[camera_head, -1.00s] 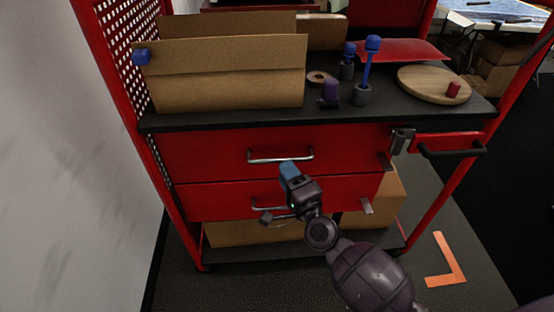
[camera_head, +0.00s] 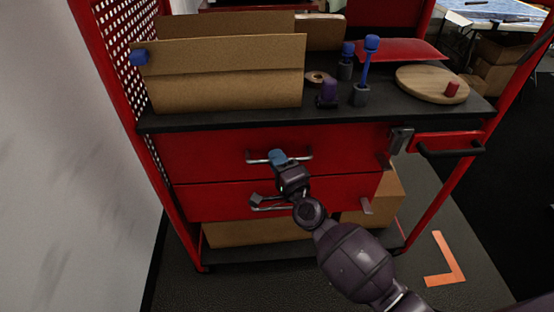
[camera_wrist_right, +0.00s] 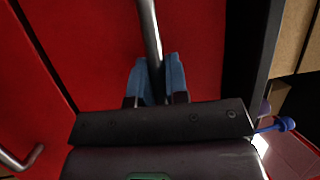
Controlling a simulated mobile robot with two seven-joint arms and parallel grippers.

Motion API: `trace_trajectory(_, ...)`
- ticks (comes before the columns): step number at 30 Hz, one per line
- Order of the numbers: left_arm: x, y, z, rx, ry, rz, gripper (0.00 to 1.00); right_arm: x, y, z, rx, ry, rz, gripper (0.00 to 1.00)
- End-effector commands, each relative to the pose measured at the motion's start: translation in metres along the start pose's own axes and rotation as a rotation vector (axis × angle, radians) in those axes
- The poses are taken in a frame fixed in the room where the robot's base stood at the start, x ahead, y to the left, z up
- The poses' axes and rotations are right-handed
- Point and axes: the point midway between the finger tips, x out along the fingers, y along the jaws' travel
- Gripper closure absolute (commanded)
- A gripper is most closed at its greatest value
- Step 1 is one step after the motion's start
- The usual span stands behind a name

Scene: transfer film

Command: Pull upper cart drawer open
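The red upper drawer (camera_head: 210,150) of the cart is closed, its front flush with the cart. Its silver bar handle (camera_head: 300,157) also shows in the right wrist view (camera_wrist_right: 151,35). My right gripper (camera_head: 278,157) is at the left-middle part of this handle. In the right wrist view its two blue fingers (camera_wrist_right: 156,78) lie close on either side of the bar, shut on it. The contact faces are partly hidden. My left gripper is not in view.
The closed lower drawer (camera_head: 220,200) sits just below, its handle partly behind my right wrist. The black cart top (camera_head: 220,119) bears a cardboard box (camera_head: 225,80), bottles and a round wooden board (camera_head: 420,82). A grey wall (camera_head: 70,150) stands to the left.

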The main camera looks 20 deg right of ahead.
Motion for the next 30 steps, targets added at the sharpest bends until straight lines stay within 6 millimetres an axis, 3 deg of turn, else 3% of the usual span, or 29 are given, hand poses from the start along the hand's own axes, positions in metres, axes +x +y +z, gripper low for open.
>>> trace_trajectory(11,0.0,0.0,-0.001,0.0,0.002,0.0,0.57,-0.002,-0.001,0.001,0.0,0.0,0.0,1.0)
trace_trajectory(16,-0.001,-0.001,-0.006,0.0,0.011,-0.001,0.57,-0.012,-0.004,0.005,0.0,0.0,-0.001,1.0)
trace_trajectory(30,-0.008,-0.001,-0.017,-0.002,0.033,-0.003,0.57,-0.083,-0.02,0.034,0.0,0.0,-0.001,1.0)
